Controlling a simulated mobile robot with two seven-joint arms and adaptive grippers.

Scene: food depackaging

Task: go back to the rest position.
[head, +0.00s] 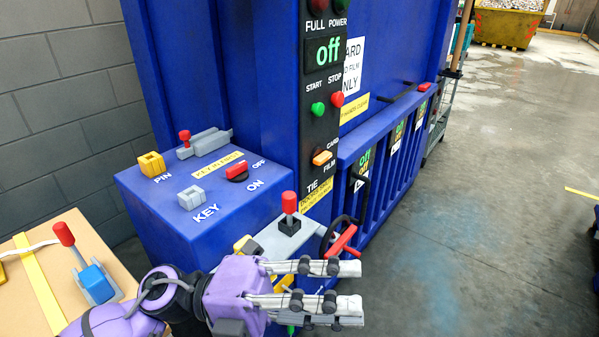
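My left gripper (352,289) reaches in from the lower left on a purple arm. Its two long grey fingers point right and stand apart, with nothing between them. It is in front of the blue baler machine (265,65), below a grey plate (285,238) that carries a red-knobbed lever (289,205). A red handle (341,240) shows just above the fingers. I cannot tell from this view whether the gripper touches anything. The fingers hide part of the machine's lower front. My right gripper is not in view.
A blue box with PIN and KEY holders (191,197) and a red OFF/ON switch (237,171) juts out on the left. A cardboard-coloured surface (25,305) with a red-handled blue device (96,282) is at lower left. Open concrete floor (480,200) lies to the right.

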